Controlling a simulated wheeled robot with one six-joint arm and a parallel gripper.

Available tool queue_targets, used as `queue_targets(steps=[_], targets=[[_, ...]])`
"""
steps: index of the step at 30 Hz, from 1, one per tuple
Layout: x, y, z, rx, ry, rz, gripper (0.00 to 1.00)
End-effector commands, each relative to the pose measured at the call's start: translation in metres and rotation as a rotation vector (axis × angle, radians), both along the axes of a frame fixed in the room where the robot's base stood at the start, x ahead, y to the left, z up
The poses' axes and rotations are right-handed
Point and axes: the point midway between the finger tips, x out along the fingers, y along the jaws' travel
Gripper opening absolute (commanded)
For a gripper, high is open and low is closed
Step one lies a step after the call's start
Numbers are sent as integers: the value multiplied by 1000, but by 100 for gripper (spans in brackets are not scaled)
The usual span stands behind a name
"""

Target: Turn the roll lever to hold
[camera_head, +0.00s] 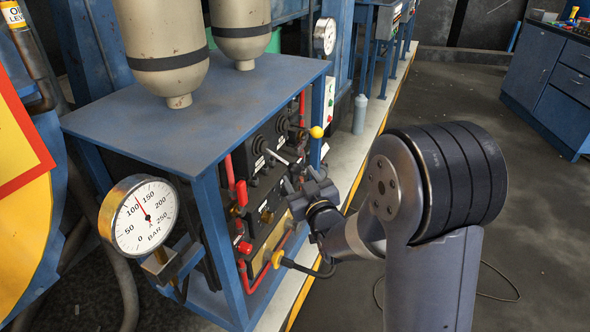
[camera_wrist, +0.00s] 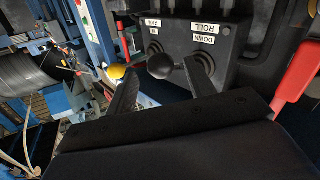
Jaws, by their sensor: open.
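The black control panel (camera_head: 270,150) is under the blue bench in the head view. In the wrist view the panel (camera_wrist: 232,55) carries white labels that read ROLL and DOWN, shown upside down. A lever with a black ball knob (camera_wrist: 160,66) points toward the wrist camera, between my two fingers; I take it for the roll lever. Its shaft is mostly hidden behind the knob. My gripper (camera_wrist: 164,72) is open around the knob, and I cannot tell if either finger touches it. In the head view my gripper (camera_head: 304,184) is in front of the panel.
A yellow-knobbed lever (camera_wrist: 117,71) is just left of my left finger; its knob also shows in the head view (camera_head: 316,132). A red handle (camera_wrist: 297,82) is at the right. A gauge (camera_head: 145,215) stands at the bench's near corner.

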Motion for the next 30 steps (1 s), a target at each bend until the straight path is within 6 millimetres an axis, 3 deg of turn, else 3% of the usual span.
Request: queue_targets(steps=[3,9,20,30], targets=[[18,7,0,0,-1,0,51],[36,14,0,0,0,0,51],[40,16,0,1,1,0,51],[40,15,0,0,1,0,24]])
